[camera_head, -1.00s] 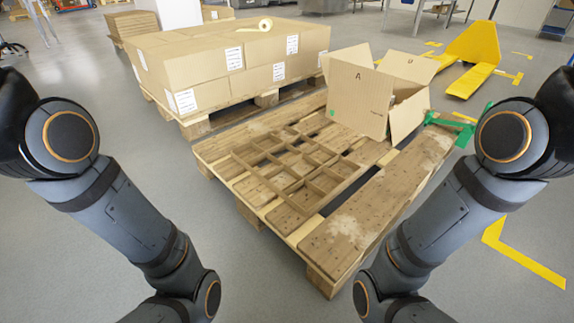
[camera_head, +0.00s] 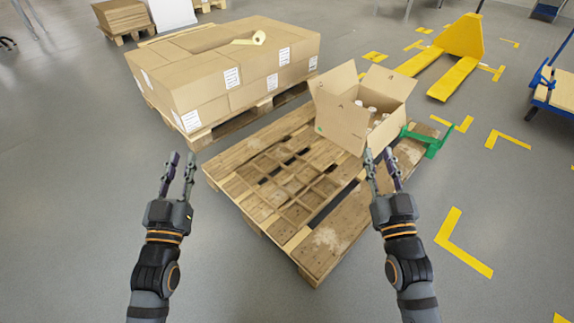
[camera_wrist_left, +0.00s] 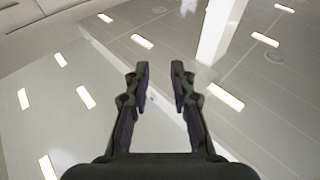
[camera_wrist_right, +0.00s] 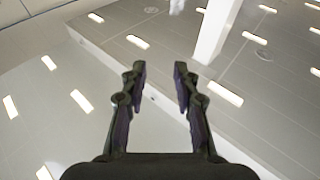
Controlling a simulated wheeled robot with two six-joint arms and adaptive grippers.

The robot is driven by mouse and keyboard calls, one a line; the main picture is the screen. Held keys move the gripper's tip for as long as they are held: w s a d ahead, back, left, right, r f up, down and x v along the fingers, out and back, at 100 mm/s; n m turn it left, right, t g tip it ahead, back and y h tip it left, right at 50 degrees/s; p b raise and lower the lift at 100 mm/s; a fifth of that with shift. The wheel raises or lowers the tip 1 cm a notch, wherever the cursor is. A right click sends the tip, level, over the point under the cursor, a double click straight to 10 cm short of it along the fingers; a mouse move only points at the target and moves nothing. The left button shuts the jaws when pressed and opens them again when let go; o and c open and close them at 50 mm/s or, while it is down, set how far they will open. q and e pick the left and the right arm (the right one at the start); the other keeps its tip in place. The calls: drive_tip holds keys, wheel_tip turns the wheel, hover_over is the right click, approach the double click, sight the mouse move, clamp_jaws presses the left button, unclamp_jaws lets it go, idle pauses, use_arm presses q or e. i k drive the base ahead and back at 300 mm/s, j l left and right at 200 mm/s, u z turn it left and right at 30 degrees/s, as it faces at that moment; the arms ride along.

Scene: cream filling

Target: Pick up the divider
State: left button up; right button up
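The divider (camera_head: 256,184) is a flat brown cardboard grid lying on the wooden pallet (camera_head: 325,239) in the head view. My left gripper (camera_head: 181,160) is raised left of the pallet, open and empty, apart from the divider. My right gripper (camera_head: 380,155) is raised over the pallet's right side, also open and empty. In the left wrist view the fingers (camera_wrist_left: 160,75) stand apart against the ceiling. The right wrist view shows the same for the right fingers (camera_wrist_right: 160,75).
An open cardboard box (camera_head: 340,121) with several bottles inside stands at the pallet's far right. A green tape dispenser (camera_head: 432,142) is beside it. Stacked closed boxes (camera_head: 200,90) fill another pallet behind. A yellow pallet jack (camera_head: 455,75) is at the back right.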

sight(310, 185)
drive_tip(key=i+j+z, duration=0.1)
drive_tip(key=i+j, duration=0.15)
drive_tip(key=i+j+z, duration=0.1)
drive_tip(key=i+j, duration=0.15)
drive_tip(key=j, duration=0.25)
drive_tip(key=i+j+z, duration=0.1)
drive_tip(key=j, duration=0.3)
drive_tip(key=i+j+z, duration=0.1)
drive_tip(key=i+j, duration=0.2)
drive_tip(key=j, duration=0.1)
